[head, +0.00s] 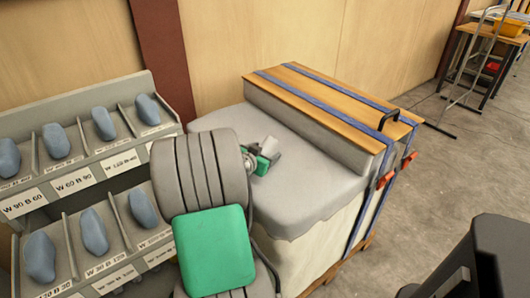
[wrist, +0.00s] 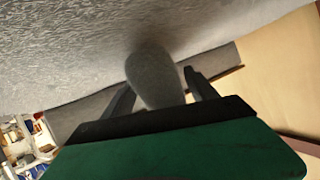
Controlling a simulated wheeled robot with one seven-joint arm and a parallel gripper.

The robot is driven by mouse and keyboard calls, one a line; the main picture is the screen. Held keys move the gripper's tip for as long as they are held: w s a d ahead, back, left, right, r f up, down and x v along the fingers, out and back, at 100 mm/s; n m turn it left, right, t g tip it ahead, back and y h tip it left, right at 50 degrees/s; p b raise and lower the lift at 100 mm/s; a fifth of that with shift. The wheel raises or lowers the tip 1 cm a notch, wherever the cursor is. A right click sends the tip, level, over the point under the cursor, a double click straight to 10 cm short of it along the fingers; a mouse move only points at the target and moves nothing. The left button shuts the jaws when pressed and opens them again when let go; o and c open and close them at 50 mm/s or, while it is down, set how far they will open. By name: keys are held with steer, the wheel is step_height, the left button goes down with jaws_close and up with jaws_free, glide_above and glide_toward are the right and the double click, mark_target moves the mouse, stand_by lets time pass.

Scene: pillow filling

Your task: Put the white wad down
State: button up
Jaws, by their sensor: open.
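The white wad (wrist: 153,72), greyish in the shade, shows in the wrist view as a rounded lump between the two fingers of my gripper (wrist: 160,88). The fingers stand apart on either side of it, with a gap visible on the right. Its far end overlaps the pale padded surface; I cannot tell whether it touches. In the head view my gripper (head: 270,153) is over the grey-white padded top (head: 312,185) of the strapped load. A small pale patch at the fingertips may be the wad; my arm hides part of this area.
A grey rack (head: 60,130) with several blue-grey lumps in labelled slots stands at the left. A wooden board (head: 335,105) with blue straps lies along the load's back edge, forming a raised step. The padded top is bare right of my gripper.

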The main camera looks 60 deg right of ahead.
steer(key=p+v, duration=0.1)
steer(key=v, duration=1)
steer(key=shift+a, duration=0.1)
steer(key=shift+o, duration=0.3)
steer(key=shift+r+p, duration=0.3)
steer(key=shift+p, duration=0.2)
steer(key=shift+n, duration=0.4)
steer(key=x, duration=0.4)
steer(key=p+x, duration=0.1)
steer(key=x, duration=0.2)
steer(key=p+x, duration=0.1)
steer(key=x, duration=0.3)
steer(key=shift+d+f, duration=0.2)
steer(key=shift+f, duration=0.3)
jaws_close()
